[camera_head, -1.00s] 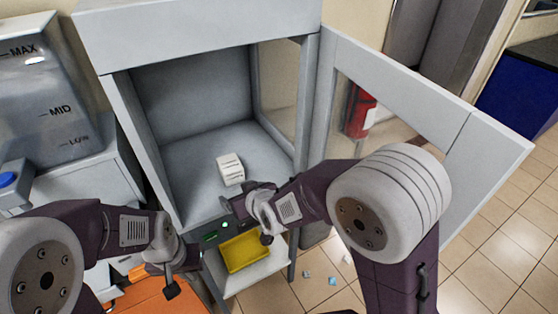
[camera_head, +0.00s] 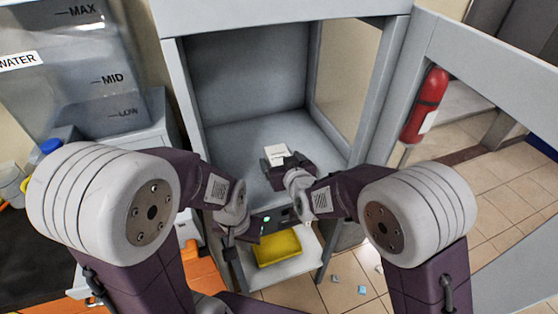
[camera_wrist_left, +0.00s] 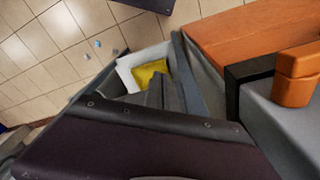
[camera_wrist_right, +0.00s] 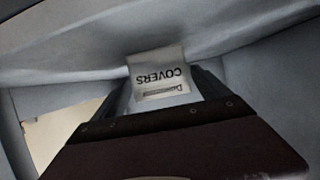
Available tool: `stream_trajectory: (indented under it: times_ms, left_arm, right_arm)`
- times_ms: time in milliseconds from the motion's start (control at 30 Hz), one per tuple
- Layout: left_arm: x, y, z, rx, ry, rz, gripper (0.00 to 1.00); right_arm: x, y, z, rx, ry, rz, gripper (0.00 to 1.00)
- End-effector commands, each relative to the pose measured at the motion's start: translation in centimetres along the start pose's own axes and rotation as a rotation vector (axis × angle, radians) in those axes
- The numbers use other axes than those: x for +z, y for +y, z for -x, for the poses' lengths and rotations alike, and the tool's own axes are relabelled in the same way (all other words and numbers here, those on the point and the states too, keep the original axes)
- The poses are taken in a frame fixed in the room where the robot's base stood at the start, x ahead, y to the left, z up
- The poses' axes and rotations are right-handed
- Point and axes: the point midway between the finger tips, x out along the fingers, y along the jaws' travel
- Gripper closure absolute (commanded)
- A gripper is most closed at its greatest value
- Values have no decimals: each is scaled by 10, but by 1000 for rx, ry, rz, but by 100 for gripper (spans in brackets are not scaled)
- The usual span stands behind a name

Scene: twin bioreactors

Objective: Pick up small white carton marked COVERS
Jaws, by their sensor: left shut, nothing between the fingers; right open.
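The small white carton (camera_head: 276,154) sits on the floor of the grey open cabinet. In the right wrist view, the carton (camera_wrist_right: 158,72) shows the word COVERS upside down. My right gripper (camera_head: 284,163) is open at the carton's near side, with one finger to each side of it. In the right wrist view the carton lies between the fingertips (camera_wrist_right: 163,92); whether they touch it I cannot tell. My left gripper (camera_head: 246,237) is shut and empty, low in front of the cabinet. In the left wrist view its closed fingers (camera_wrist_left: 157,90) point down toward a yellow tray.
The cabinet (camera_head: 255,70) has side walls and an open door (camera_head: 480,65) on the right. Below are a shelf with a yellow tray (camera_head: 277,248) and a lit control panel. A water tank (camera_head: 75,75) stands left. A red extinguisher (camera_head: 426,105) is at right.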

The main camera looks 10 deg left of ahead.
Motion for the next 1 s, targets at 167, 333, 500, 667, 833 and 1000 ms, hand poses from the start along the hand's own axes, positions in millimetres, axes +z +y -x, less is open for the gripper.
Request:
stream_trajectory:
  times_ms: [167, 333, 500, 667, 833, 1000]
  left_arm:
    - [0, 0, 2, 0, 0, 0, 100]
    - [0, 0, 2, 0, 0, 0, 100]
    - [0, 0, 2, 0, 0, 0, 100]
    - [0, 0, 2, 0, 0, 0, 100]
    - [0, 0, 2, 0, 0, 0, 100]
    - [0, 0, 4, 0, 0, 0, 100]
  right_arm:
    - [-1, -3, -33, 0, -2, 0, 15]
    - [-2, -3, -43, 0, 0, 0, 15]
    - [-2, -3, -42, 0, 0, 0, 20]
    - [-2, -3, -42, 0, -1, 0, 65]
    - [-2, -3, -42, 0, -1, 0, 83]
    - [-10, -3, -39, 0, 1, 0, 83]
